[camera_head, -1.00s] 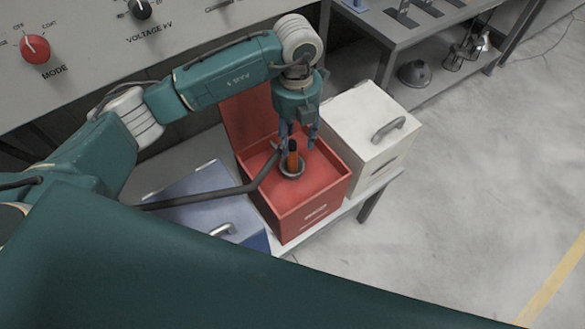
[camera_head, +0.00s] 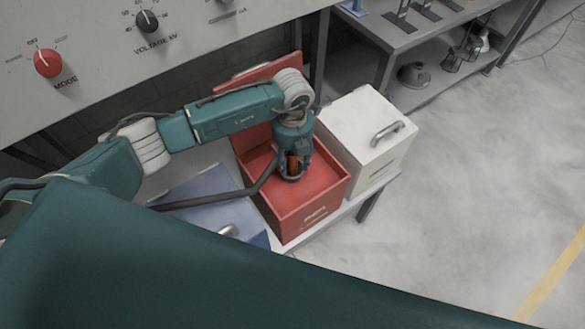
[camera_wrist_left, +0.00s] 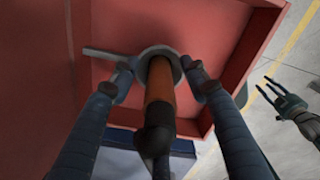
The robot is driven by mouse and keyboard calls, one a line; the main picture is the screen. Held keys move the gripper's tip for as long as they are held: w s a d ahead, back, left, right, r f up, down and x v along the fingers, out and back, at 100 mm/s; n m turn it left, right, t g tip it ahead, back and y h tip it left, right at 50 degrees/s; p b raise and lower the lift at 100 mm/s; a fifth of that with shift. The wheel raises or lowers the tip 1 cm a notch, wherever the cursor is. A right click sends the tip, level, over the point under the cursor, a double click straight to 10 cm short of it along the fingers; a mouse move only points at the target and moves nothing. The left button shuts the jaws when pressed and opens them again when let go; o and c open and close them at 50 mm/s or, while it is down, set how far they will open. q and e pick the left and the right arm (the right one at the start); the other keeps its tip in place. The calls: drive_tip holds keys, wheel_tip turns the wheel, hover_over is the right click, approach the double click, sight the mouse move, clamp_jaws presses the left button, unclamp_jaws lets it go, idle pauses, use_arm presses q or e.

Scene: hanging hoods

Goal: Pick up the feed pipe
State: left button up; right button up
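The feed pipe, which I take to be the orange tube with a dark end (camera_wrist_left: 159,100), stands in the open red box (camera_head: 318,208). It has a grey round flange at its lower end, and a grey bar extends left from there in the wrist view. In the head view the pipe (camera_head: 292,165) is mostly hidden by my left gripper (camera_head: 291,178). My left gripper (camera_wrist_left: 160,68) is down in the box, its fingers on either side of the pipe near the flange. They look open; contact is unclear. My right gripper (camera_wrist_left: 266,84) is empty with fingers spread, outside the box.
A white box (camera_head: 362,140) with a handle stands right of the red box. A blue box (camera_head: 200,190) stands left of it. The red lid (camera_head: 250,95) is raised behind. A dark curved tube crosses the red box's left edge.

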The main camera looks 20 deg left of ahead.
use_arm(q)
clamp_jaws()
drive_tip(key=shift+r, duration=0.15)
wheel_tip(320, 180, up, 22)
drive_tip(key=b, duration=0.3)
idle(0.6)
